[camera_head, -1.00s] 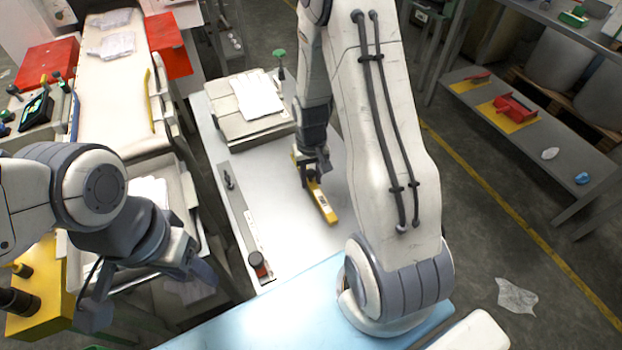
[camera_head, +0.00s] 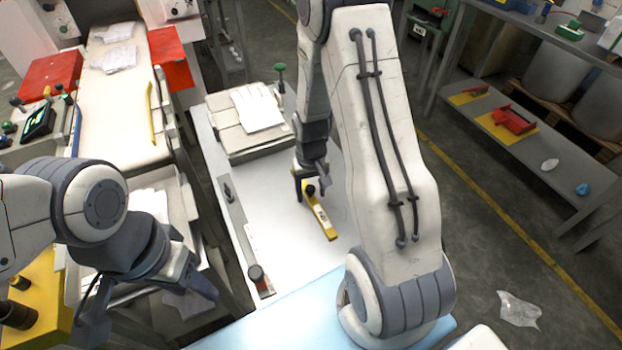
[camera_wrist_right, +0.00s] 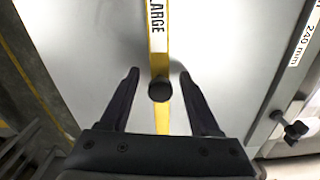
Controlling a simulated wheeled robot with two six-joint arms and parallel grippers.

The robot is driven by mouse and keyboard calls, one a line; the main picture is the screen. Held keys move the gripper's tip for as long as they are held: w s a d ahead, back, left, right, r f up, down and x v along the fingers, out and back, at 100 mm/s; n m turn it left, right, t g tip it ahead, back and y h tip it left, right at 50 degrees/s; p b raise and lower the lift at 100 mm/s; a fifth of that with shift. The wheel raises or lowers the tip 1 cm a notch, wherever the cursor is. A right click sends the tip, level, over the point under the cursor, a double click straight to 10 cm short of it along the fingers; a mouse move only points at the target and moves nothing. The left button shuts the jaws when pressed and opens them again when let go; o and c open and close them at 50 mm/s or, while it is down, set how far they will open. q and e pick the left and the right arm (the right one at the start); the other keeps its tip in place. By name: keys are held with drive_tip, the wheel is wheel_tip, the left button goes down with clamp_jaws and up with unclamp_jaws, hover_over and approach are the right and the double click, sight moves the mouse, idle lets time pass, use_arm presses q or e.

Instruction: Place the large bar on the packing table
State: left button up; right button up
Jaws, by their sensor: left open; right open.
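The large bar is a yellow bar (camera_head: 321,217) with a white label and a dark round knob, lying on the white-topped packing table (camera_head: 290,250). In the right wrist view the bar (camera_wrist_right: 158,60) shows the word "LARGE", and its black knob lies between the fingers. My right gripper (camera_head: 311,187) is above the bar's knob end. In the right wrist view its fingers (camera_wrist_right: 160,88) are spread on either side of the bar, apart from it.
A grey box (camera_head: 240,140) with white gloves on top stands at the back. A light blue surface (camera_head: 290,310) lies in front.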

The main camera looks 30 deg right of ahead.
sight(311, 189)
wheel_tip(311, 189, up, 12)
drive_tip(key=f, duration=0.1)
drive_tip(key=s+a+r+n, duration=0.2)
drive_tip(key=s+a+r, duration=0.1)
drive_tip(key=a, duration=0.3)
drive_tip(key=s+a+r+n, duration=0.2)
drive_tip(key=a+r, duration=0.1)
drive_tip(key=a, duration=0.3)
drive_tip(key=s+a+r+n, duration=0.2)
drive_tip(key=s+a+n, duration=0.1)
drive_tip(key=s, duration=0.4)
drive_tip(key=s+a+r+n+y, duration=0.1)
drive_tip(key=s+a+n, duration=0.1)
drive_tip(key=s+a, duration=0.3)
drive_tip(key=s, duration=0.3)
drive_tip(key=shift+a+r+n, duration=0.35)
drive_tip(key=shift+a+n, duration=0.05)
drive_tip(key=shift+w+r+p, duration=0.1)
drive_tip(key=shift+r+p, duration=0.6)
drive_tip(key=shift+p, duration=0.15)
